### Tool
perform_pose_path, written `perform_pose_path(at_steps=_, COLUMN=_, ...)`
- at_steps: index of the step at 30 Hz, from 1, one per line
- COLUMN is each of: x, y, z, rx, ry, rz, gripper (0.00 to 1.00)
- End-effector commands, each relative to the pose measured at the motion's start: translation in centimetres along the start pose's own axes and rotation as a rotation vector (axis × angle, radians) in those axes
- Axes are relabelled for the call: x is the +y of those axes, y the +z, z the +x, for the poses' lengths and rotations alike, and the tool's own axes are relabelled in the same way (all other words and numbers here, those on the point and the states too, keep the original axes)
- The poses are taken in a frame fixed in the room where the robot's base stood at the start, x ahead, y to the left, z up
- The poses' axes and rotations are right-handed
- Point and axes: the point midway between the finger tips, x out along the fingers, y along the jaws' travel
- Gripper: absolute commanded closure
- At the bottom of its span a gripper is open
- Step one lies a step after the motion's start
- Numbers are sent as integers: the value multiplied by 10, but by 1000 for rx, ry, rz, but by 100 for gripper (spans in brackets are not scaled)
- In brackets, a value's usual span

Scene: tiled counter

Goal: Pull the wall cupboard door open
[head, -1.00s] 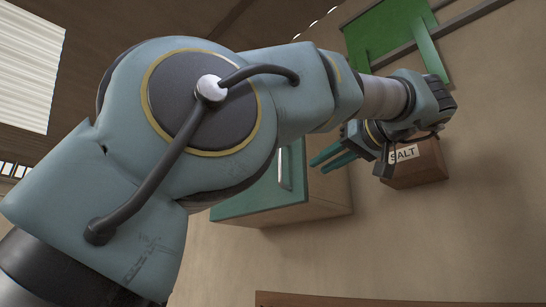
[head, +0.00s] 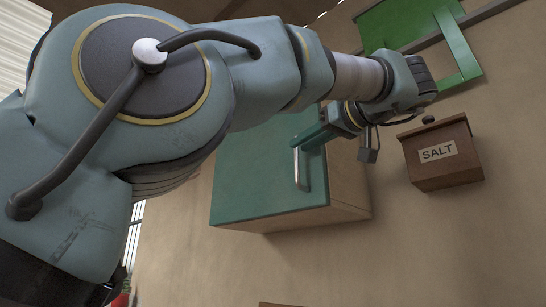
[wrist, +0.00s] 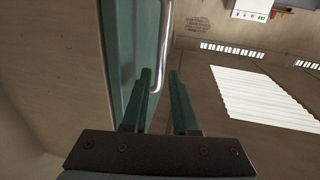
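The wall cupboard (head: 345,185) has a green door (head: 255,180) and wooden sides, and the door looks shut. Its metal bar handle (head: 297,170) stands upright near the door's right edge. My gripper (head: 298,141) is at the handle's upper end in the head view, where its fingers partly overlap. In the wrist view my gripper (wrist: 160,75) shows two green fingers spread apart, and the handle (wrist: 164,45) reaches down to the gap between their tips. I cannot tell whether a finger touches it. The door (wrist: 126,55) lies just left of the fingers.
A wooden salt box (head: 440,155) hangs on the wall right of the cupboard, close to my wrist. A green panel with a rail (head: 455,45) is above it.

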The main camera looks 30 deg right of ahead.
Motion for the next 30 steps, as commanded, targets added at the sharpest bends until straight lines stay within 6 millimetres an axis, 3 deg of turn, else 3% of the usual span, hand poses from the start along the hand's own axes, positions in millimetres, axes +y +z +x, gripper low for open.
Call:
perform_pose_path(at_steps=7, x=0, y=-1, z=30, rx=-1, ry=-1, rz=1, gripper=73)
perform_pose_path(at_steps=18, x=0, y=1, z=35, rx=-1, ry=0, rz=0, gripper=73)
perform_pose_path(at_steps=25, x=0, y=1, z=34, rx=-1, ry=0, rz=0, gripper=99)
perform_pose_path(at_steps=30, x=0, y=0, z=34, rx=-1, ry=1, rz=0, gripper=100)
